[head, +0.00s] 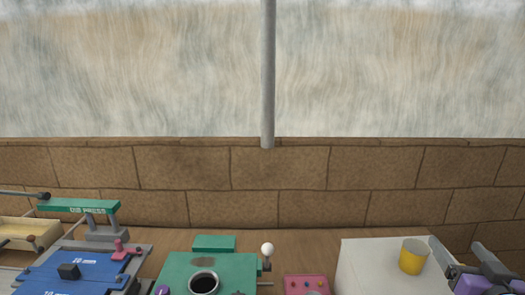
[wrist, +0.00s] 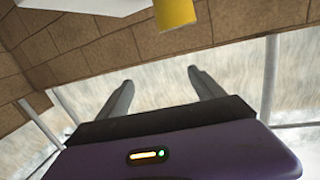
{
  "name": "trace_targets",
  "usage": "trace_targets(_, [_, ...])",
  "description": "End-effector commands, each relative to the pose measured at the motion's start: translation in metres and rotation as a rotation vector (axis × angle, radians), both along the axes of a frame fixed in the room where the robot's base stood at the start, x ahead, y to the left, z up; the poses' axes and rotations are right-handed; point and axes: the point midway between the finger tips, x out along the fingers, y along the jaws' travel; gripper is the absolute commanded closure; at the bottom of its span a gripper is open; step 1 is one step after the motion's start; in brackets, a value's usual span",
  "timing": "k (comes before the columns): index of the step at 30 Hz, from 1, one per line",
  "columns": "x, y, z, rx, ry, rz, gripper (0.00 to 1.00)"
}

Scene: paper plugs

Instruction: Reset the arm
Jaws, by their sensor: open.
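My gripper (head: 457,243) is at the lower right of the head view, with its two grey fingers spread apart and nothing between them. In the wrist view the open fingers of my gripper (wrist: 160,76) point up the picture, with brick wall and window behind them. A yellow cup (head: 413,257) stands upright on a white block (head: 362,262), just left of my gripper in the head view. The yellow cup (wrist: 175,14) also shows at the top edge of the wrist view, beyond the fingertips and apart from them.
A green machine (head: 230,265) with a dark round opening stands at the bottom middle, beside a pink panel (head: 305,284). A blue board (head: 75,270) and a green-topped press (head: 78,206) are at the left. A brick wall (head: 280,168) and a window with a grey post (head: 268,75) close the back.

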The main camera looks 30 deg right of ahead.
Motion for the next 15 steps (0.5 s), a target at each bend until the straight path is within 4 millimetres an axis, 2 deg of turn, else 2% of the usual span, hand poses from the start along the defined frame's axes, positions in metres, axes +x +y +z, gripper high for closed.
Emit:
trace_targets(5, [0.004,0.045,-0.02,-0.028,-0.057,0.0,0.23])
trace_targets(8, [0.006,0.081,-0.034,-0.042,-0.076,0.027,0.23])
trace_targets(15, [-0.003,0.184,-0.064,-0.064,-0.084,0.176,0.23])
